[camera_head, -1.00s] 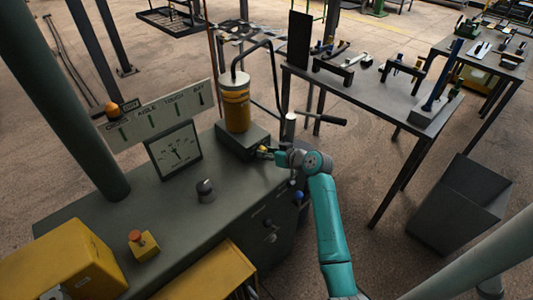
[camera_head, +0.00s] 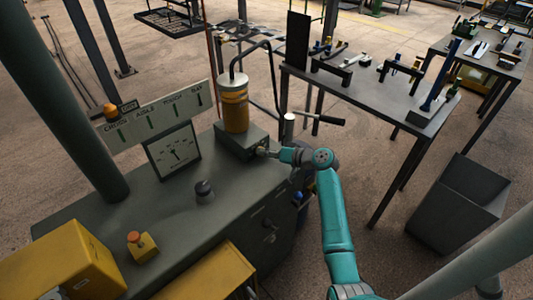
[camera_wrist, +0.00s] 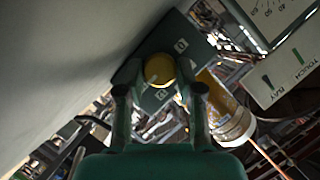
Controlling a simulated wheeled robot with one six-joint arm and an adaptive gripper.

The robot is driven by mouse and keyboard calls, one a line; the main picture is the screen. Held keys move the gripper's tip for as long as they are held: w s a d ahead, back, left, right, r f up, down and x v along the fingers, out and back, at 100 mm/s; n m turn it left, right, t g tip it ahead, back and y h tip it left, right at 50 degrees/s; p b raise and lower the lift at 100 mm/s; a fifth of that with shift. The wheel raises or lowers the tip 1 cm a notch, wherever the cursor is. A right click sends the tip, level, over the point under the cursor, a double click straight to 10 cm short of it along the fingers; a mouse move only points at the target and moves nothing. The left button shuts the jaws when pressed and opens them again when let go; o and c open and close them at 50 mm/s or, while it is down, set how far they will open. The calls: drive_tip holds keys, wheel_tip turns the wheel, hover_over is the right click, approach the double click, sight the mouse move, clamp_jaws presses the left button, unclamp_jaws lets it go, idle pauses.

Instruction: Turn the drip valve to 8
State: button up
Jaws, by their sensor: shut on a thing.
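The drip valve is a round yellow knob (camera_wrist: 159,70) on the front of a dark grey box (camera_head: 232,143), under a yellow cylinder (camera_head: 236,108). My gripper (camera_head: 262,151) is at the box's right side in the head view and hides the knob there. In the wrist view, the two fingers of my gripper (camera_wrist: 160,88) close around the knob from both sides. Pale square marks with dark figures sit beside the knob, one above right (camera_wrist: 181,45) and one below (camera_wrist: 162,94). A pale pointer line shows on the knob, but its exact setting is too small to tell.
The box stands on a grey bench (camera_head: 100,205) with a gauge (camera_head: 174,150), a dark knob (camera_head: 204,190) and an orange button (camera_head: 134,237). A table (camera_head: 350,95) with fixtures stands at the right.

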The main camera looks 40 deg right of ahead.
idle(0.3)
drive_tip(key=o, duration=0.9)
drive_tip(key=shift+s, duration=0.1)
drive_tip(key=v, duration=1.1)
drive_tip(key=shift+s+d+r, duration=0.1)
drive_tip(key=shift+s+d, duration=0.1)
drive_tip(key=shift+s, duration=0.15)
